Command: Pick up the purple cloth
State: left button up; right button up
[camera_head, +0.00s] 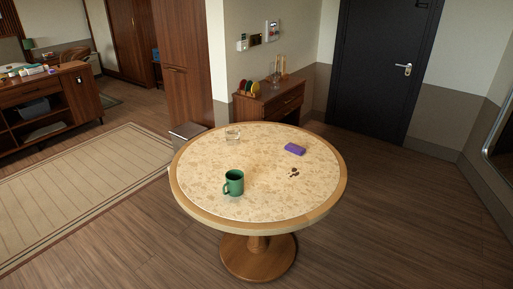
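The purple cloth (295,149) lies as a small folded block on the round table (207,193), toward its back right. Nothing covers it, and bare tabletop surrounds it. Neither of my grippers shows in the head view, so their state is hidden.
On the table are a green mug (234,183) near the front left, a clear glass (233,136) at the back left, and small dark bits (294,173) just in front of the cloth. A wooden cabinet (270,104) stands behind the table. The floor to the right is clear.

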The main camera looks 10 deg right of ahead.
aim_at(296, 149)
jog(key=i+l+u, duration=0.15)
jog(key=l+u, duration=0.15)
jog(key=i+l+u, duration=0.15)
jog(key=l+u, duration=0.45)
jog(key=i+l+u, duration=0.25)
jog(key=l, duration=0.85)
jog(key=l+u, duration=0.25)
jog(key=l, duration=2.75)
